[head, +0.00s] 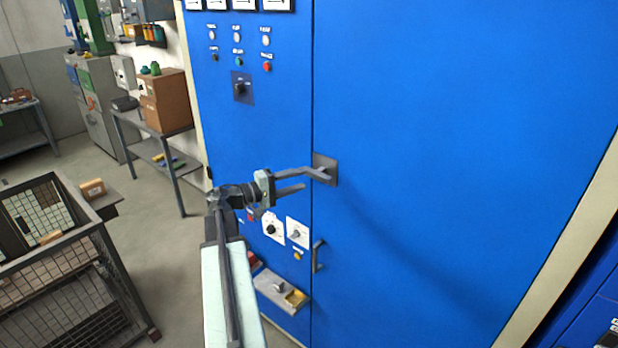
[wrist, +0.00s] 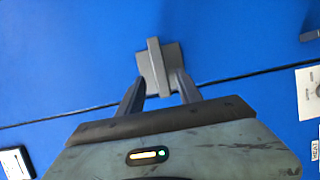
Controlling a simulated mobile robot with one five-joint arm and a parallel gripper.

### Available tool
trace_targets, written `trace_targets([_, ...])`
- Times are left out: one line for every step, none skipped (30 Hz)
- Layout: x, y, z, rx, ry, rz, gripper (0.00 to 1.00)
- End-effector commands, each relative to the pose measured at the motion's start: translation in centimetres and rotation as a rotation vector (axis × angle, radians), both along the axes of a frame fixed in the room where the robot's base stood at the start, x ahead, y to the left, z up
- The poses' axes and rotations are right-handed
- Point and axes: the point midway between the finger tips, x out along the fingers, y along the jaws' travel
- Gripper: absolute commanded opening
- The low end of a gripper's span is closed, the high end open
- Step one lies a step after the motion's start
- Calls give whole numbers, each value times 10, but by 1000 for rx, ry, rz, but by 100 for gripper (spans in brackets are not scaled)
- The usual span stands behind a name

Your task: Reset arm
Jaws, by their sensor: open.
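My gripper (head: 304,180) is open in front of a tall blue cabinet (head: 440,120). Its two dark fingers point at a grey door handle (head: 326,170) on a square plate beside the vertical door seam. In the wrist view my gripper (wrist: 160,84) has its fingers apart on either side of the lower part of the handle (wrist: 154,58). The handle's bar sticks out from its plate. I cannot tell whether a finger touches it.
Knobs on white plates (head: 298,233), a vertical pull handle (head: 318,256) and a small grey shelf (head: 281,288) are on the cabinet below my gripper. A wire mesh cart (head: 75,290) stands at the left. Behind it is a table with a cardboard box (head: 165,105).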

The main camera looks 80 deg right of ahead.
Motion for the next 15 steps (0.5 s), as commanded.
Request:
trace_targets([5, 4, 0, 0, 0, 1, 42])
trace_targets([7, 6, 0, 0, 0, 0, 42])
trace_targets([9, 7, 0, 0, 0, 0, 42])
trace_targets([10, 8, 0, 0, 0, 0, 42])
trace_targets([10, 8, 0, 0, 0, 0, 42])
trace_targets([10, 8, 0, 0, 0, -1, 42])
trace_targets([10, 8, 0, 0, 0, -1, 42])
trace_targets([10, 8, 0, 0, 0, -1, 42])
trace_targets([10, 8, 0, 0, 0, -1, 42])
trace_targets([10, 8, 0, 0, 0, -1, 42])
trace_targets([10, 8, 0, 0, 0, -1, 42])
trace_targets([10, 8, 0, 0, 0, -1, 42])
trace_targets([10, 8, 0, 0, 0, -1, 42])
trace_targets([10, 8, 0, 0, 0, -1, 42])
trace_targets([10, 8, 0, 0, 0, -1, 42])
